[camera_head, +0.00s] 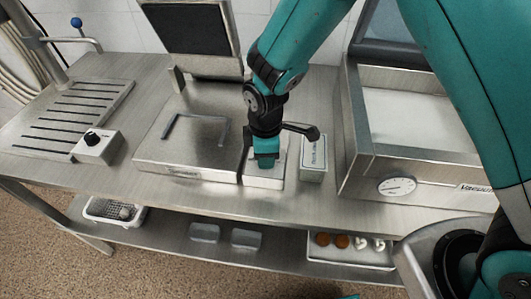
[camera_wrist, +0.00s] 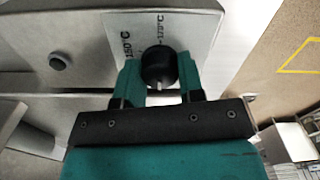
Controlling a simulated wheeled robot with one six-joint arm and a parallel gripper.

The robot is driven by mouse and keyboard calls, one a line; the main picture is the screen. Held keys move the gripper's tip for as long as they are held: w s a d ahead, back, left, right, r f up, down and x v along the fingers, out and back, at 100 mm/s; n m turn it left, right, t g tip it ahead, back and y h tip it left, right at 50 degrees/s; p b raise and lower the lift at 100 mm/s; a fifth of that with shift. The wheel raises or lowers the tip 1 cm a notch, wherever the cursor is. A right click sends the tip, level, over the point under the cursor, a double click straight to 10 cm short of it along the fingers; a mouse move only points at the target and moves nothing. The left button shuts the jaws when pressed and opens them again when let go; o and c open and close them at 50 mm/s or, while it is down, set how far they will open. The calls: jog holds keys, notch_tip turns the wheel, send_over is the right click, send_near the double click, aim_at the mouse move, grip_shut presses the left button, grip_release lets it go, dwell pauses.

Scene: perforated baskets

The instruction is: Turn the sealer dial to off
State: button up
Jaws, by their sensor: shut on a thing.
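The sealer (camera_head: 190,155) is a low flat metal unit on the steel bench, with a dark raised lid behind it. In the wrist view its dial (camera_wrist: 158,66) is a round black knob on a pale plate printed with 150°C and 175°C. A small light mark shows on the knob's edge facing my gripper. My gripper (camera_wrist: 159,76) has its teal fingers closed on both sides of the dial. In the head view my gripper (camera_head: 265,158) points down at the sealer's right end and hides the dial there.
A vacuum machine (camera_head: 360,155) with a round gauge (camera_head: 397,186) is farther right. At left are a slotted plate (camera_head: 70,115) and a box with a black knob (camera_head: 97,148). A lower shelf holds trays.

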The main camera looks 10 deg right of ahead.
dwell(0.4)
jog(key=o, duration=0.9)
notch_tip(320, 180, up, 18)
jog(key=shift+f+b, duration=0.25)
jog(key=shift+b, duration=0.9)
jog(key=s+d+r+m+y, duration=0.1)
jog(key=s+d+m, duration=0.1)
jog(key=s, duration=0.4)
jog(key=s+d+r+m+y, duration=0.1)
jog(key=s+d+r+m, duration=0.1)
jog(key=s, duration=0.4)
jog(key=s+d+r+m+y, duration=0.2)
jog(key=s+d+m, duration=0.1)
jog(key=s+m, duration=0.2)
jog(key=shift+s+d+r+m, duration=0.1)
jog(key=shift+s+d+m, duration=0.2)
jog(key=shift+s, duration=0.3)
